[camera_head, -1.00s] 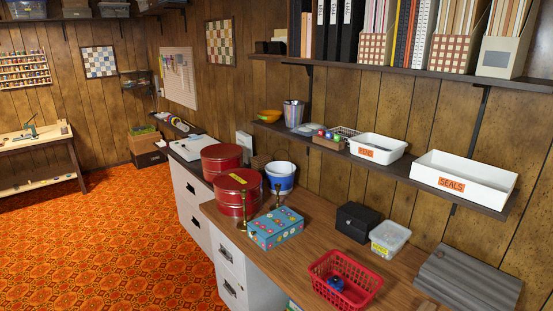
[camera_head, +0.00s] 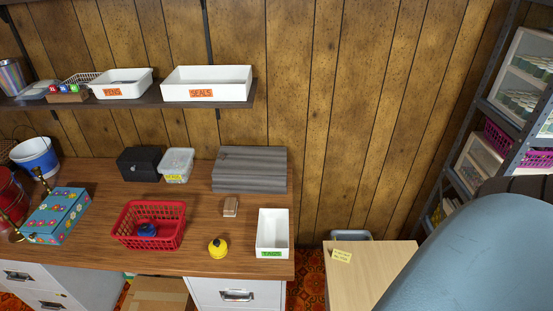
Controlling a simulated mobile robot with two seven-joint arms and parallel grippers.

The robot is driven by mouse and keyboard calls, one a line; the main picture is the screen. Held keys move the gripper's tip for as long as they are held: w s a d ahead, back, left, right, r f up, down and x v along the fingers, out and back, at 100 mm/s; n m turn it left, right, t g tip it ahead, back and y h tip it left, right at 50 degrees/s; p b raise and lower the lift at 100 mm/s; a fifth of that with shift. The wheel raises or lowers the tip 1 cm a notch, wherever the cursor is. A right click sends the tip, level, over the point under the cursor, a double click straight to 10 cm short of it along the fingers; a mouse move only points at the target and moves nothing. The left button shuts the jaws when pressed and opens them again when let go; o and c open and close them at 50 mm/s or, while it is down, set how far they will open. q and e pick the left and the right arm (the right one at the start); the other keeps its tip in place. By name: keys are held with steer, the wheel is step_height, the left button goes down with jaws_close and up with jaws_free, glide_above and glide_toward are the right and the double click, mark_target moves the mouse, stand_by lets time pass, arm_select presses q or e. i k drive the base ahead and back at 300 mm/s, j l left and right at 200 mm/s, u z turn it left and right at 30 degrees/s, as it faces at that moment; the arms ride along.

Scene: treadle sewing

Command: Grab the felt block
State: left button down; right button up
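A small brown block with a paler front (camera_head: 230,206) lies on the wooden desk (camera_head: 190,200), between the red basket and the white tray. It may be the felt block, but it is too small to tell its material. Nothing touches it. Neither of my grippers is in view.
A red basket (camera_head: 148,226) holding something blue, a yellow round object (camera_head: 218,249) and a white tray (camera_head: 272,234) stand around the block. A ridged grey slab (camera_head: 250,169) lies behind. A shelf (camera_head: 180,101) overhangs the back. A lower pale wooden surface (camera_head: 370,275) is to the right.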

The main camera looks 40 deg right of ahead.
mark_target(230, 209)
steer(key=z, duration=1)
